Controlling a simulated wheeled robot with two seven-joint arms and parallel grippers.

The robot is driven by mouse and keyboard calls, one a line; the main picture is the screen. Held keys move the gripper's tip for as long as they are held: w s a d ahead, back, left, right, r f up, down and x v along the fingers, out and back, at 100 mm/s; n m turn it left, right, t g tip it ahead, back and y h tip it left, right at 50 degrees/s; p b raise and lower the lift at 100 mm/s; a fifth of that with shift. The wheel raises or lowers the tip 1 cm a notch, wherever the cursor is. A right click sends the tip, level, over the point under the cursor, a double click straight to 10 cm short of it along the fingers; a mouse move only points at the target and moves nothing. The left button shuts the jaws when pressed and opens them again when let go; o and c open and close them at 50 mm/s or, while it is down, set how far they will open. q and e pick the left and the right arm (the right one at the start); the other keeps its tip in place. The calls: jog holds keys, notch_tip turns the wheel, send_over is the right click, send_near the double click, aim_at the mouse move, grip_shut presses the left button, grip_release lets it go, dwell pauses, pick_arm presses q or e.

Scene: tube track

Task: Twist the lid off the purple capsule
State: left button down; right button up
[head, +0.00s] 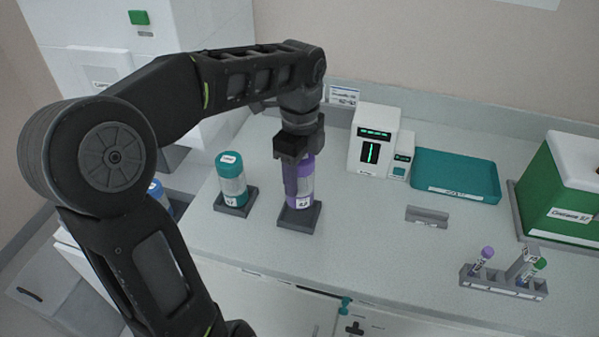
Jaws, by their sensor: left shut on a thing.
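My left gripper (298,170) reaches down from above and is shut at the capsule's top. The gripper covers the lid, so I cannot tell whether the lid has turned or sits apart from the body. My right gripper is not in the picture.
A teal-lidded capsule (231,178) stands in its own holder to the left. A white device (373,139), a teal tray (456,174) and a green box (561,185) stand to the right. A tube rack (503,283) is near the front edge.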

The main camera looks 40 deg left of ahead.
aim_at(300, 191)
pick_arm(q)
notch_tip(300, 191, down, 2)
jog(key=shift+b, duration=0.65)
jog(key=shift+f, duration=0.1)
jog(key=shift+f, duration=0.35)
dwell(0.4)
jog(key=shift+f+b, duration=0.3)
jog(key=shift+f, duration=0.3)
dwell(0.4)
jog(key=shift+f+b, duration=0.4)
jog(key=shift+f, duration=0.05)
dwell(0.4)
